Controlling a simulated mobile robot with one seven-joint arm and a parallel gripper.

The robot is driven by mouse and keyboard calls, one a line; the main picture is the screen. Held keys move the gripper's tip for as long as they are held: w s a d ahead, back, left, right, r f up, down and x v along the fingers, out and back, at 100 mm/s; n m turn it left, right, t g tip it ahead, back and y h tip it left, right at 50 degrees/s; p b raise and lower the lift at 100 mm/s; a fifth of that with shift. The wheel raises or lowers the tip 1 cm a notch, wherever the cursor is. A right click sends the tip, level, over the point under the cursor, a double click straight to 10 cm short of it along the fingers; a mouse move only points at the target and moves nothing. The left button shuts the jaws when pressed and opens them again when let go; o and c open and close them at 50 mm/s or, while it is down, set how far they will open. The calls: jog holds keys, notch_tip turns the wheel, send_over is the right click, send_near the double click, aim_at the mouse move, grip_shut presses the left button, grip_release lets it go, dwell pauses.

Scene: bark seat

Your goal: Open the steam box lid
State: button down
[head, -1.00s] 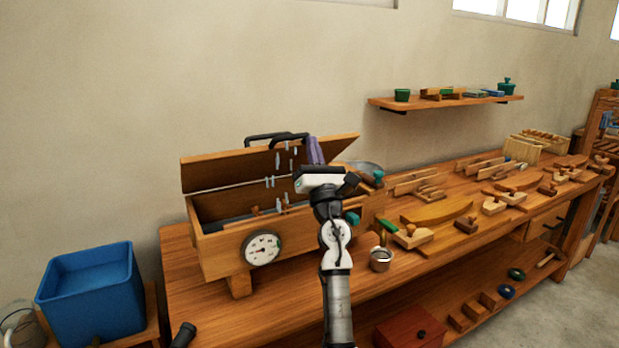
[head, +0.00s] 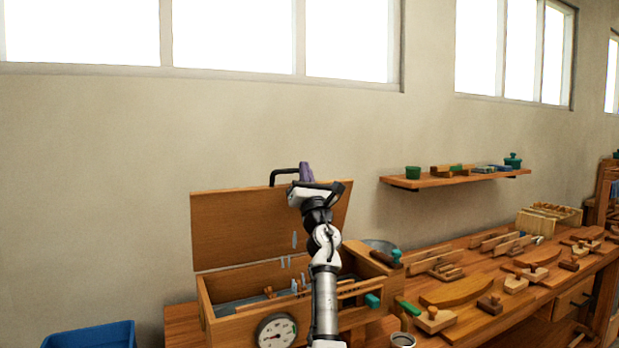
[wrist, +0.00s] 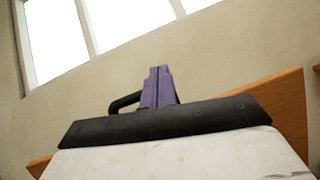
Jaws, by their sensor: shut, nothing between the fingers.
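The steam box (head: 240,320) is a long wooden box with a round dial on its front, standing on the bench. Its wooden lid (head: 235,230) is raised steeply at the back, so the inside shows. A black handle (head: 284,174) is on the lid's top edge; it also shows in the wrist view (wrist: 122,103). My gripper (head: 306,170), with purple fingers, is at the lid's upper edge, just right of the handle. In the wrist view its fingers (wrist: 158,85) are shut together and empty, in front of the lid board (wrist: 280,105). Whether they touch the lid is unclear.
The workbench (head: 480,262) extends right, crowded with wooden pieces and tools. A metal cup (head: 402,340) stands right of the box. A blue bin (head: 90,337) is at lower left. A wall shelf (head: 455,180) hangs at right. The wall above the lid is clear.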

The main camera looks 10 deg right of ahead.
jog(key=shift+w+a+r+g+p, duration=0.2)
jog(key=shift+w+g+p, duration=0.05)
jog(key=shift+w, duration=0.35)
jog(key=shift+w+a+r+g+p, duration=0.2)
jog(key=shift+w+g, duration=0.05)
jog(key=shift+w, duration=0.35)
jog(key=shift+f, duration=0.1)
